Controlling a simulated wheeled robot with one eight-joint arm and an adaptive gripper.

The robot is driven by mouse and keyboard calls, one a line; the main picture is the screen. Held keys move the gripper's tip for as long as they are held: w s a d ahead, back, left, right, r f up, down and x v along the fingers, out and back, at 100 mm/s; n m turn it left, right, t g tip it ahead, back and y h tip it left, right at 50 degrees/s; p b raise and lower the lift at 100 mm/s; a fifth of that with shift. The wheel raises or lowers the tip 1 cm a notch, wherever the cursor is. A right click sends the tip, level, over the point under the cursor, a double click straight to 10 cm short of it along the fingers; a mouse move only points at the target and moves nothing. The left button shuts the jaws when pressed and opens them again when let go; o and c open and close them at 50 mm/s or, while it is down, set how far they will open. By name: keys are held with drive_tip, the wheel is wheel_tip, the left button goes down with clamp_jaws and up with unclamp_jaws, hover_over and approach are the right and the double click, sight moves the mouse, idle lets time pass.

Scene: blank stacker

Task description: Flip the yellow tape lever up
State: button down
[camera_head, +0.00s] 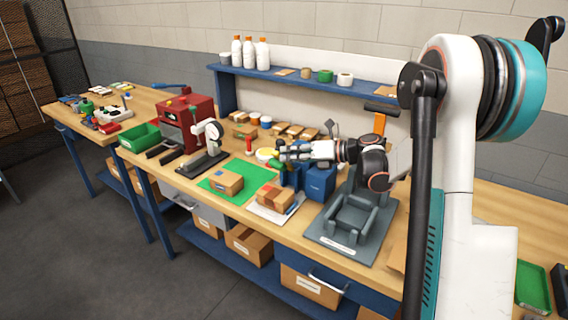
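A small yellow-and-white round thing (265,154) sits on the workbench, just left of my gripper. I cannot make out for sure whether it is the tape or bears the lever, or which way a lever stands. A small green piece (274,164) lies in front of it, close by my gripper's tips. My gripper (283,151) reaches in from the right, pointing left, above blue blocks (318,181). Its fingers are too small and cluttered to tell open from shut, and I see no clear contact.
A grey fixture (353,212) stands right of the blue blocks. Boxes, a green mat (212,183), a gauge stand (207,152) and a red machine (184,125) lie to the left. An orange-handled upright (379,123) and a blue shelf (300,79) with bottles are behind.

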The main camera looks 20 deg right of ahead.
drive_tip(key=w+d+r+p, duration=0.1)
drive_tip(key=w+d+r, duration=0.1)
drive_tip(key=w+d, duration=0.1)
drive_tip(key=shift+d+r, duration=0.2)
drive_tip(key=shift+d, duration=0.65)
drive_tip(key=shift+w, duration=0.1)
drive_tip(key=shift+a, duration=0.1)
